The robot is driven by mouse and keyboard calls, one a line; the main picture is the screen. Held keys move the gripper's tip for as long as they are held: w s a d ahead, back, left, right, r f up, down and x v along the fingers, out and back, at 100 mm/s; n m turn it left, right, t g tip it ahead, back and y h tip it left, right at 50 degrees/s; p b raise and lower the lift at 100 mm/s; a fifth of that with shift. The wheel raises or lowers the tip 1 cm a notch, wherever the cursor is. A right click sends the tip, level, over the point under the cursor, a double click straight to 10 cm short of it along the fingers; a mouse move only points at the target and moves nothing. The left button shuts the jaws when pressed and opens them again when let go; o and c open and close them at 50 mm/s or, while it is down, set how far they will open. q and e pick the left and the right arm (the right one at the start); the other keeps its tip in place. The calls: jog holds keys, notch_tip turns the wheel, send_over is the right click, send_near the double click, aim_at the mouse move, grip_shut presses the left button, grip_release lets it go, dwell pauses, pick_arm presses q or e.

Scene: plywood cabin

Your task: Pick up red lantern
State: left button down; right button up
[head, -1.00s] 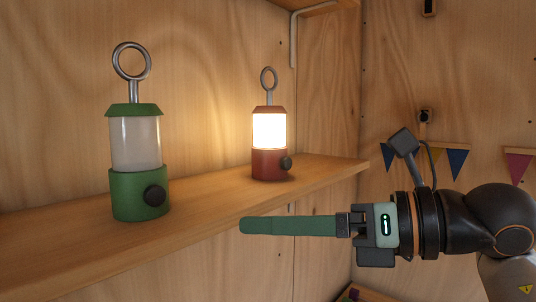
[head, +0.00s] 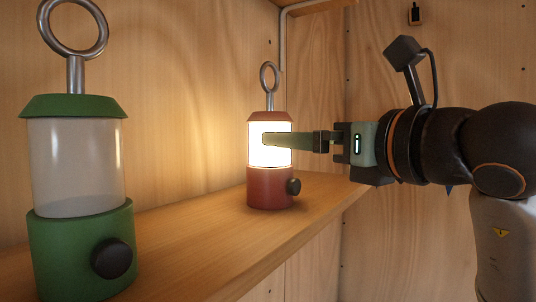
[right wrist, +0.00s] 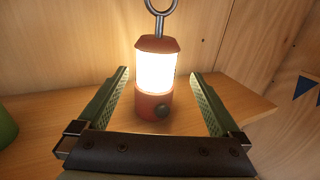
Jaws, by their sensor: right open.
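The red lantern (head: 270,188) stands upright and lit on the wooden shelf, with a metal ring on top and a dark knob on its base. It also shows in the right wrist view (right wrist: 153,105), between and beyond the two fingers. My right gripper (head: 268,140) comes in from the right in the head view, level with the glowing glass. In the right wrist view my right gripper (right wrist: 163,85) is open and empty, one finger to each side of the lantern. I cannot tell whether the fingertips reach past the lantern's front. My left gripper is not in view.
A green lantern (head: 80,245), unlit, stands on the same shelf (head: 215,245) at the left, nearer to me. Its edge shows at the left of the right wrist view (right wrist: 5,128). Plywood walls close off the back and right. The shelf between the lanterns is clear.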

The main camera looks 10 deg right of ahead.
jog(key=x, duration=0.2)
jog(key=p+x, duration=0.1)
jog(key=x, duration=0.2)
jog(key=p+x, duration=0.1)
jog(key=x, duration=0.1)
jog(key=shift+w+a+f, duration=0.2)
jog(key=shift+a+f, duration=0.15)
jog(key=shift+a, duration=0.05)
jog(key=shift+c, duration=0.2)
jog(key=c, duration=1.5)
jog(key=shift+r, duration=0.1)
jog(key=shift+c, duration=0.2)
jog(key=shift+r, duration=0.1)
